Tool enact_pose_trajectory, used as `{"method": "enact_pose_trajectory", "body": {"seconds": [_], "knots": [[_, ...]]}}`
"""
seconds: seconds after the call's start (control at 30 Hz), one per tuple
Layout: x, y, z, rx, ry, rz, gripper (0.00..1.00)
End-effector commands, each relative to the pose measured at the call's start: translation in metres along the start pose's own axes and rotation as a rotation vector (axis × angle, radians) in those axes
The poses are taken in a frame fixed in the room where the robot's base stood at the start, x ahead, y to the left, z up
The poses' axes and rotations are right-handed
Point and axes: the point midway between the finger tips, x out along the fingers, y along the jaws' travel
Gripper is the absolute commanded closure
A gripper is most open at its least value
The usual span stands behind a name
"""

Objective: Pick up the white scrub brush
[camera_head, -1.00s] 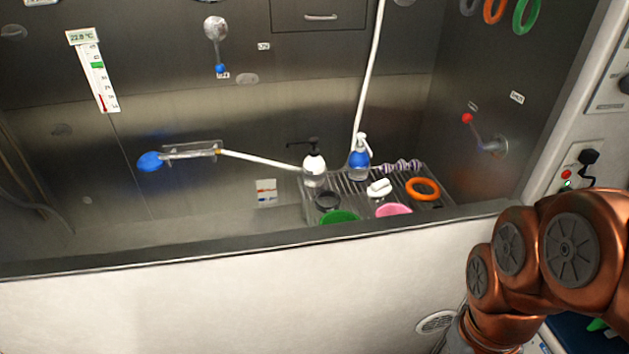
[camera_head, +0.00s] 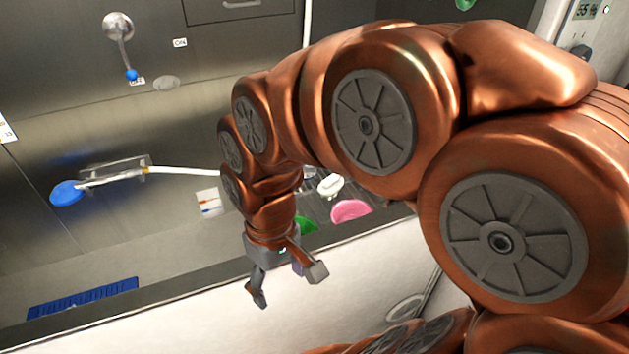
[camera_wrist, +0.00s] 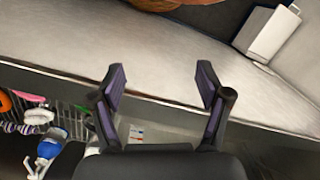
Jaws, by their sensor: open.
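The white scrub brush (camera_head: 330,186) lies on the slatted rack inside the tub, just right of my arm in the head view. It also shows at the left of the wrist view (camera_wrist: 39,117), between a pink item and a striped one. My gripper (camera_head: 286,290) is open and empty, pointing down over the tub's front wall, left of and nearer than the brush. Its two fingers (camera_wrist: 162,90) stand wide apart in the wrist view with nothing between them.
A pink bowl-like item (camera_head: 350,210) and a green one (camera_head: 307,225) sit near the brush. A blue and white spray bottle (camera_wrist: 48,148) shows in the wrist view. A blue mat (camera_head: 83,297) lies left.

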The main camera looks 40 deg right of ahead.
Motion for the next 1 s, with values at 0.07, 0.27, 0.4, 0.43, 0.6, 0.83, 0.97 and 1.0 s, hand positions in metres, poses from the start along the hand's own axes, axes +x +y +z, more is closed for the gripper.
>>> {"method": "enact_pose_trajectory", "body": {"seconds": [0.07, 0.27, 0.4, 0.43, 0.6, 0.83, 0.97, 1.0], "knots": [[-0.005, 0.01, -0.03, -0.034, 0.035, -0.023, 0.11], [-0.013, 0.051, -0.101, -0.104, 0.146, -0.063, 0.02], [-0.015, 0.096, -0.142, -0.12, 0.225, -0.075, 0.02], [-0.015, 0.108, -0.151, -0.119, 0.246, -0.076, 0.02], [-0.008, 0.184, -0.185, -0.101, 0.341, -0.065, 0.02], [0.014, 0.298, -0.198, -0.043, 0.44, -0.01, 0.02], [0.026, 0.344, -0.192, -0.015, 0.469, 0.023, 0.02], [0.029, 0.354, -0.19, -0.009, 0.472, 0.031, 0.02]]}}
